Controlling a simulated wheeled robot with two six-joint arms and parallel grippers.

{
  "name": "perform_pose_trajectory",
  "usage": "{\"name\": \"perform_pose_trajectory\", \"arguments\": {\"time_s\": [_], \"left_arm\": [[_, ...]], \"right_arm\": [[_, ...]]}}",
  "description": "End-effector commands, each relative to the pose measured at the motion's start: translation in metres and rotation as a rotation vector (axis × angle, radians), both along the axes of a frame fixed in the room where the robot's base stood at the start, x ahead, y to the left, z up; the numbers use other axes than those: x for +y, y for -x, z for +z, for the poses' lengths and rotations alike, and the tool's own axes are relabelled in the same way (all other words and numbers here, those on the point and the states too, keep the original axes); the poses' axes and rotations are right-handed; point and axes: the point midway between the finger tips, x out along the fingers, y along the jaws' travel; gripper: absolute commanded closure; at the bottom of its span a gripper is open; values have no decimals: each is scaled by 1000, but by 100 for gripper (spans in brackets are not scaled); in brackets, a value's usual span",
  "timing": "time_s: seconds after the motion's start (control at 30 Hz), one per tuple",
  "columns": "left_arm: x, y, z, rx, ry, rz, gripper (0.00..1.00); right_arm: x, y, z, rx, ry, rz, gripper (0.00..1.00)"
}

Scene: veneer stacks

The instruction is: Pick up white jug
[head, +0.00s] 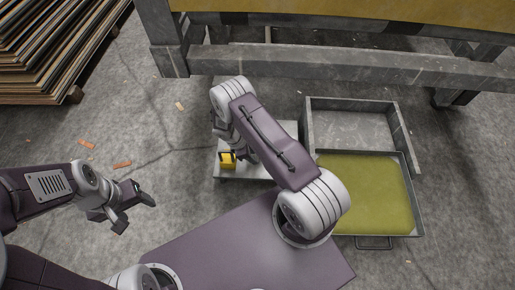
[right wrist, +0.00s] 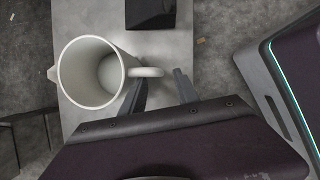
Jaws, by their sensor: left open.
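The white jug (right wrist: 88,88) stands upright on a pale grey surface in the right wrist view, with its open top towards the camera. Its spout points left and its handle (right wrist: 150,72) points right. My right gripper (right wrist: 160,82) is open, its two fingers apart near the outer end of the handle. I cannot tell whether they touch it. In the head view my right arm covers the right gripper's tips and the jug. My left gripper (head: 136,205) is open and empty above the floor at the left.
A yellow block (head: 228,160) sits on the low grey platform (head: 229,174). A dark block (right wrist: 152,13) lies beyond the handle. A grey tray (head: 308,130) and a tray with a yellow-green inside (head: 375,195) are at the right. Stacked veneer sheets (head: 50,40) stand at upper left.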

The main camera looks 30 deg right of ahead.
Motion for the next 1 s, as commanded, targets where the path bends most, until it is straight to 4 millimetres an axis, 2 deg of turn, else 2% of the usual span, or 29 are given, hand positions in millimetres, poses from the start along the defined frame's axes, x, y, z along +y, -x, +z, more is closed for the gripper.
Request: {"name": "perform_pose_trajectory", "arguments": {"time_s": [0.03,0.13,0.37,0.47,0.5,1.0], "left_arm": [[0,0,-17,0,0,0,36],[0,0,-27,0,0,0,36],[0,0,-25,0,0,0,36],[0,0,-25,0,0,0,36],[0,0,-25,0,0,0,36],[0,0,-25,0,0,0,36]], "right_arm": [[-4,2,-18,1,1,-1,63],[-11,5,-33,0,0,-2,63],[-13,5,-33,-2,0,-1,63],[-13,5,-33,-2,0,-1,88],[-13,5,-33,-2,0,-1,99],[-13,5,-33,-1,-1,-1,100]]}}
